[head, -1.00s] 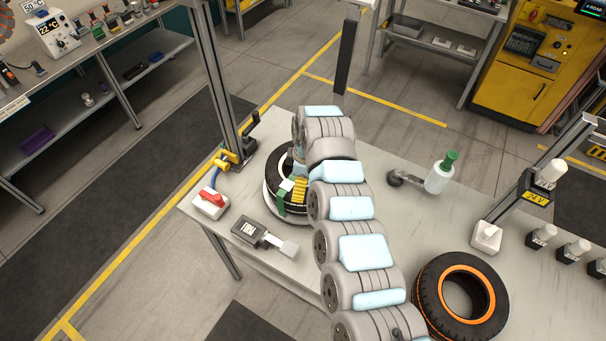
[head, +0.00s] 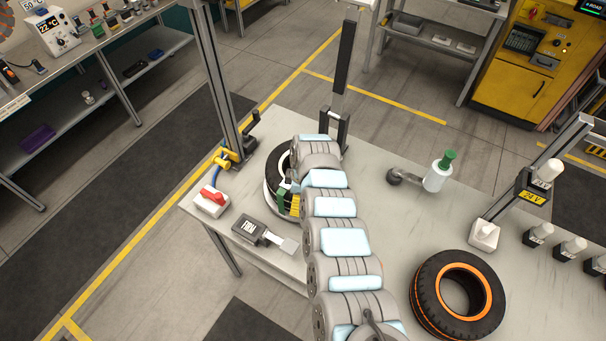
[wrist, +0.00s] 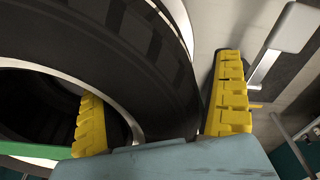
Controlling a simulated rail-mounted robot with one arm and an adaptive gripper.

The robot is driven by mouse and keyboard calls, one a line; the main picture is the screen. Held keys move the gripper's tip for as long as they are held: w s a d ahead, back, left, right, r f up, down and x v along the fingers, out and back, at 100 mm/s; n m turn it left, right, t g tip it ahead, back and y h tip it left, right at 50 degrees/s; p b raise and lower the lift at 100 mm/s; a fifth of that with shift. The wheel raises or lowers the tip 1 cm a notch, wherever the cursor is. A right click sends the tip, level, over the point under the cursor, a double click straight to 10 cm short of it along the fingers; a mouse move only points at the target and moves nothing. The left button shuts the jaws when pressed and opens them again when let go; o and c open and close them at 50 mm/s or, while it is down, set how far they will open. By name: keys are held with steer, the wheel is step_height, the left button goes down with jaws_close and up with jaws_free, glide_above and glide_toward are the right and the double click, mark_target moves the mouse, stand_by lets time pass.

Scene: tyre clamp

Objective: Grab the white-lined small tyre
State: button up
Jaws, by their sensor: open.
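The white-lined small tyre (head: 276,179) lies at the far left end of the table, partly hidden behind my arm in the head view. In the wrist view the black tyre (wrist: 130,60) with its white line fills the upper left. My gripper (wrist: 165,118) is open. One yellow finger is inside the tyre's hole and the other is outside its tread, so the tyre wall stands between them. A gap shows between the tread and the outer finger. In the head view the yellow and green gripper parts (head: 291,202) show beside the tyre.
A larger orange-striped tyre (head: 458,297) lies at the right front of the table (head: 390,230). A red-topped switch box (head: 211,202) and a dark handheld device (head: 262,233) are near the left edge. A green-capped bottle (head: 439,173) stands at the back.

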steer(key=shift+f, duration=0.5)
steer(key=c, duration=1.3)
steer(key=shift+r, duration=0.2)
steer(key=shift+c, duration=0.2)
